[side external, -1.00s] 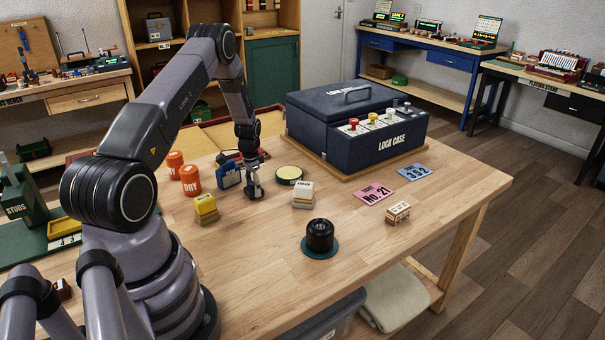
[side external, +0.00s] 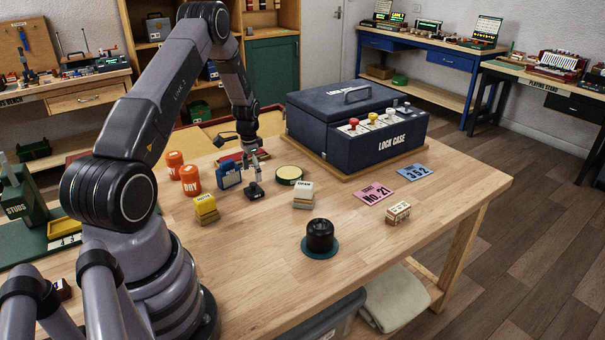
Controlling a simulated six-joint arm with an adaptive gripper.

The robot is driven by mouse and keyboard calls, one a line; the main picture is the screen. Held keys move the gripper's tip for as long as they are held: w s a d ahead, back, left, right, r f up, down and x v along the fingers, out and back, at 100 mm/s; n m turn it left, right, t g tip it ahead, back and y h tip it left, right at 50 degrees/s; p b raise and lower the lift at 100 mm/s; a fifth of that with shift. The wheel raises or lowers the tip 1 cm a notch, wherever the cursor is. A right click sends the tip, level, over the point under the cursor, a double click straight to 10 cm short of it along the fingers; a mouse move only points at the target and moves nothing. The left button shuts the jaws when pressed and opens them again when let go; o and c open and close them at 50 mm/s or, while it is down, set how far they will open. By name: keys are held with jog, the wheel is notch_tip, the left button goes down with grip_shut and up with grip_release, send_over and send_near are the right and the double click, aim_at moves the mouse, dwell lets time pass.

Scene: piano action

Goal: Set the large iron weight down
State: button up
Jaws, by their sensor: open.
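A black, knobbed cylinder that looks like the large iron weight (side external: 320,235) stands upright on a round teal pad (side external: 309,253) near the front of the wooden table. My gripper (side external: 256,162) is well behind and left of it, not touching it. The gripper is open, with its fingers just above a small dark upright piece (side external: 255,190) with a flat foot. That piece stands on the table; I cannot tell exactly what it is, or whether a fingertip still touches its top.
Orange jars (side external: 190,180), a blue container (side external: 229,174) and a yellow-topped block (side external: 206,207) stand left of the gripper. A round tin (side external: 289,175) and a pale block stack (side external: 303,195) are to its right. The lock case (side external: 350,125) fills the back right. The front table is mostly clear.

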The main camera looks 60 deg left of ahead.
notch_tip(320, 180, up, 7)
notch_tip(320, 180, up, 6)
send_over(254, 184)
jog(key=w+d, duration=0.2)
jog(key=d, duration=0.2)
jog(key=s+d+r+t+y, duration=0.1)
jog(key=s+d+r+t, duration=0.15)
jog(key=d+r, duration=1.05)
jog(key=s+d+r+t, duration=0.1)
jog(key=s+d+r, duration=0.2)
jog(key=s+d, duration=0.2)
jog(key=s+d+r+t, duration=0.1)
jog(key=s+d, duration=0.3)
jog(key=s, duration=0.4)
jog(key=s+d+r+t+h, duration=0.1)
jog(key=s+d+r, duration=0.3)
jog(key=s+d, duration=0.1)
jog(key=shift+s+d+r, duration=0.3)
jog(key=shift+s+r, duration=0.05)
jog(key=shift+s, duration=0.4)
